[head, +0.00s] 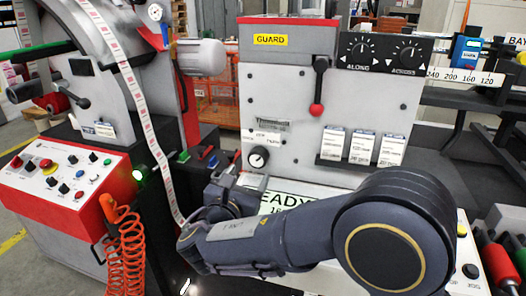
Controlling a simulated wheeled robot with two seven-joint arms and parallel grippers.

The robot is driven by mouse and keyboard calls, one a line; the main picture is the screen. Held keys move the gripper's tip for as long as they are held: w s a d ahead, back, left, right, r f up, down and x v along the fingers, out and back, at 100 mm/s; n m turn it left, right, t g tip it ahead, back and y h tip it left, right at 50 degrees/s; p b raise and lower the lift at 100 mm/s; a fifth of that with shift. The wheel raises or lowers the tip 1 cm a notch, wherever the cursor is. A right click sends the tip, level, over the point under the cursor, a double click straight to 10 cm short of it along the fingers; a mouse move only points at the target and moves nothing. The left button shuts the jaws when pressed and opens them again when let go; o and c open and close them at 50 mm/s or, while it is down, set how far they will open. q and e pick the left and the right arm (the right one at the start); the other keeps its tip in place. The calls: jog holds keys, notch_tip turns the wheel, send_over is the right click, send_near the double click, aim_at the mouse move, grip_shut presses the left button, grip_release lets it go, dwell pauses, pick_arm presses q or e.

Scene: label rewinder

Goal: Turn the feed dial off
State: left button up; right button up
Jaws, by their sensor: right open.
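A small round black-and-white dial (258,157) sits low on the left of the grey machine panel (285,110). Its label is too small to read, so I cannot tell for sure that it is the feed dial, nor its setting. My right arm crosses the lower middle from the right. My right gripper (232,176) is open, just below and left of this dial, and appears apart from it. Its fingertips are small and partly hard to make out. Two larger black knobs, ALONG (358,49) and ACROSS (408,54), are at the upper right. My left gripper is out of view.
A red-knobbed lever (317,108) hangs mid-panel, with several label cards (362,147) to its right. My forearm partly covers a READY display (283,201). A red control box (70,185) and orange coiled hose (125,245) stand left. A label strip (140,105) runs down nearby.

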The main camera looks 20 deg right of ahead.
aim_at(256, 160)
jog(key=shift+w+d, duration=0.2)
jog(key=shift+w, duration=0.2)
jog(key=x, duration=0.7)
jog(key=shift+d+r, duration=0.1)
